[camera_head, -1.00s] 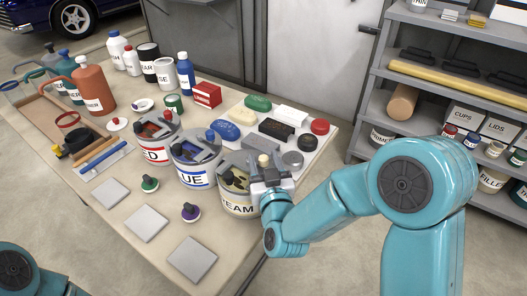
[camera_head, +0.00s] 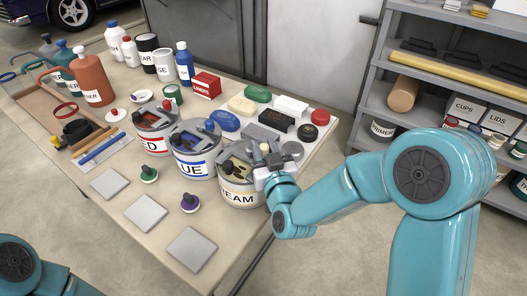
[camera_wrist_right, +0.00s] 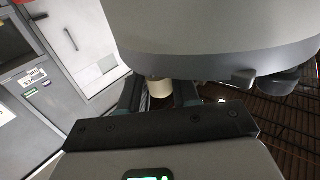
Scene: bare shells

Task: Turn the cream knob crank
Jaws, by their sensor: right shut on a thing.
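The cream can (camera_head: 238,196), its label partly readable as "EAM", stands at the right end of a row of three cans with cranks on top. Its cream knob (camera_head: 264,147) stands up at the right side of the can's top. My right gripper (camera_head: 266,160) is shut on this knob from the right. In the right wrist view the cream knob (camera_wrist_right: 160,88) sits between the two fingers, just below a large grey rounded body. The fingers hide part of the knob and crank. My left gripper is out of view.
The blue can (camera_head: 194,160) and red can (camera_head: 152,134) stand to the left, with blue and red knobs. Sponges and blocks lie on a pale tray (camera_head: 315,140) behind. Grey square pads (camera_head: 192,249) lie in front. A shelf (camera_head: 440,70) stands at right.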

